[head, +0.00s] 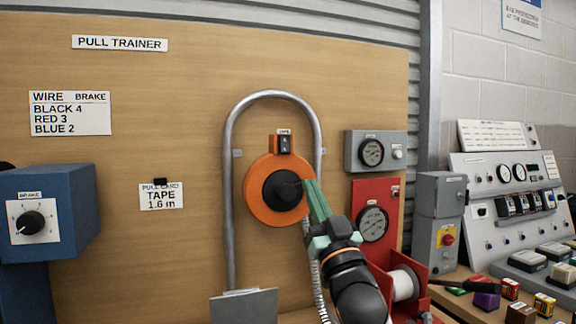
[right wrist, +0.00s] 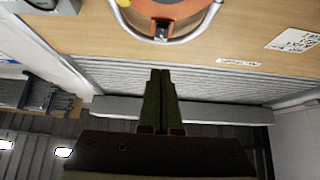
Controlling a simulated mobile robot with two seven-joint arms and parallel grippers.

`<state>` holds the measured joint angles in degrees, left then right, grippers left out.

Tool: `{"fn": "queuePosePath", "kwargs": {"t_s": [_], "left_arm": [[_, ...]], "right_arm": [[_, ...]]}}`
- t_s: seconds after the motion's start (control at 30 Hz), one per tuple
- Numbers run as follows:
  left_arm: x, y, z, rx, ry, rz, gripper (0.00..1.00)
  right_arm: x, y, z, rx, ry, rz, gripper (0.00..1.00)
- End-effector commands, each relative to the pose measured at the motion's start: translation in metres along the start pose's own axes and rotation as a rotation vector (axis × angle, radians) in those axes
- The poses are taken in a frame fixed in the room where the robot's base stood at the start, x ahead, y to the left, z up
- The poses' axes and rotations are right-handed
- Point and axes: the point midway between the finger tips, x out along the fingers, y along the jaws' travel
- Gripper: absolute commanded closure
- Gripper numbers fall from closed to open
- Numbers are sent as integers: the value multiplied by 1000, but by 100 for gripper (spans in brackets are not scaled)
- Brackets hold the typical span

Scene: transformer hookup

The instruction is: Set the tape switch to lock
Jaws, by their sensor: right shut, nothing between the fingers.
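The orange tape reel (head: 255,207) with a black hub is mounted on the wooden board, inside a grey bent tube. The tape switch (head: 285,144) is a small black switch in an orange mount at the top of the reel. A tiny label above it is too small to read, and I cannot tell its setting. In the right wrist view the switch (right wrist: 161,30) shows upside down at the top edge. My right gripper (head: 308,183) has green fingers, shut and empty, at the reel's right side, below the switch. It also shows in the right wrist view (right wrist: 160,73). My left gripper is out of view.
The grey tube (head: 228,190) arches around the reel. Grey and red gauge boxes (head: 362,150) (head: 372,205) stand to the right. A blue brake box (head: 45,215) is at the left. A bench with a control panel (head: 505,190) fills the far right.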

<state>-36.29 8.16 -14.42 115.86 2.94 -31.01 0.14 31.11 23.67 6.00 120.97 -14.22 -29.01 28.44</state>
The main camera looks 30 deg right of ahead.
Motion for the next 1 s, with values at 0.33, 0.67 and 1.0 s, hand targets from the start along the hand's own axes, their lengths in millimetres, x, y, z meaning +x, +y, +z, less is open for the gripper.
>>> {"fn": "queuePosePath", "kwargs": {"t_s": [0.33, 0.67, 1.0], "left_arm": [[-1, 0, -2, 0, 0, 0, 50], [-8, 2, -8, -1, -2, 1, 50], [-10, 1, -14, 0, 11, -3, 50]], "right_arm": [[5, 0, -1, 0, 0, 0, 100], [59, 0, -3, -1, 1, 0, 100], [111, 0, 10, 0, -3, 1, 100]]}}
